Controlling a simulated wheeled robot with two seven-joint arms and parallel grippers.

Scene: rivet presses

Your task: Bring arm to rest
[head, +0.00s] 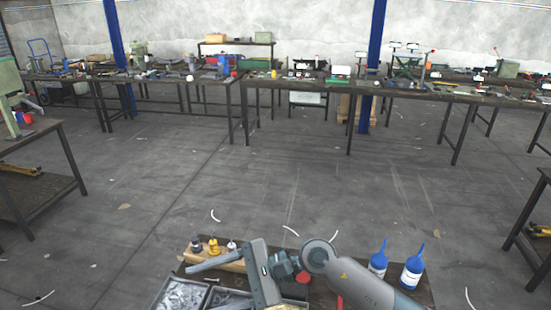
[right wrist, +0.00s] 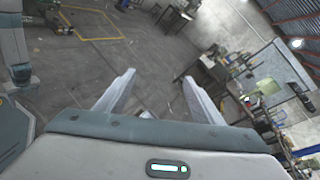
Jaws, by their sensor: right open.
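My right gripper (head: 204,287) reaches in from the lower right of the head view, over the near table (head: 418,296), with its fingers pointing left. In the right wrist view its two fingers (right wrist: 160,80) stand wide apart with nothing between them, and the grey floor shows beyond. It is open and empty. My left gripper shows in neither view.
On the near table are grey bins (head: 160,292) with metal parts, a wooden block (head: 222,260) with small fittings, and two blue-capped bottles (head: 377,262) right of my arm. Long workbenches (head: 330,86) line the back. Open floor (head: 270,190) lies between.

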